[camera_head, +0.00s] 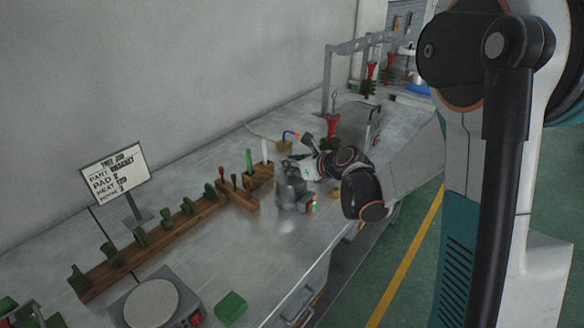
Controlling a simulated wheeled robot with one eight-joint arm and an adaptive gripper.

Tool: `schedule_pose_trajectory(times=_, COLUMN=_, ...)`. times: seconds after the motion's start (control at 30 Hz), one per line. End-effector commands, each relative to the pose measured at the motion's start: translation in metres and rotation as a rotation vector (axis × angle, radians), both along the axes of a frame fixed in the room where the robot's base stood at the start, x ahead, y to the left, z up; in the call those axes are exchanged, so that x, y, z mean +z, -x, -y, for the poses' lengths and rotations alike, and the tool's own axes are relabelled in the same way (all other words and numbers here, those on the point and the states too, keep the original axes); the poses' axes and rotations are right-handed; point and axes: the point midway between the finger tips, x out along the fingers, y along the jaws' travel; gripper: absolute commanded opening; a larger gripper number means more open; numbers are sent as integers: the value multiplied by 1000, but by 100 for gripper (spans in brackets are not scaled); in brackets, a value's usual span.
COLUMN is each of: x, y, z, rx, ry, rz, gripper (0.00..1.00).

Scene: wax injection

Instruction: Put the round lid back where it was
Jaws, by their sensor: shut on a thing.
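A grey metal pot (291,193) stands on the bench, with a small red and green light low on its right side. The round lid (290,170) looks like the grey piece at the top of the pot, small and partly hidden by my gripper. My gripper (304,166) reaches in from the right, just over the pot's top, and is shut on what appears to be the lid. I cannot tell whether the lid rests on the rim or is held slightly above it.
A wooden rack (165,238) with green pieces and a tool block (240,198) lie left of the pot. A round-plated device (152,303) and green block (230,307) are near the front. A metal frame (328,80) stands behind. Bench before the pot is clear.

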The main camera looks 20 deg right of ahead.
Motion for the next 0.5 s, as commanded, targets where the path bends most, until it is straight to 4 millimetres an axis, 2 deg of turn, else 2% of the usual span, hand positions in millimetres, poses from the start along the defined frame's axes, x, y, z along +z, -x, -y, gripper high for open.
schedule_pose_trajectory(times=0.33, x=-5, y=0, z=0, rx=0, ry=0, rz=0, gripper=0)
schedule_pose_trajectory(times=0.37, x=-4, y=0, z=0, rx=0, ry=0, rz=0, gripper=26)
schedule_pose_trajectory(times=0.4, x=-4, y=0, z=0, rx=0, ry=0, rz=0, gripper=35)
schedule_pose_trajectory(times=0.43, x=-4, y=0, z=0, rx=0, ry=0, rz=0, gripper=40)
schedule_pose_trajectory(times=0.5, x=-4, y=0, z=0, rx=0, ry=0, rz=0, gripper=40)
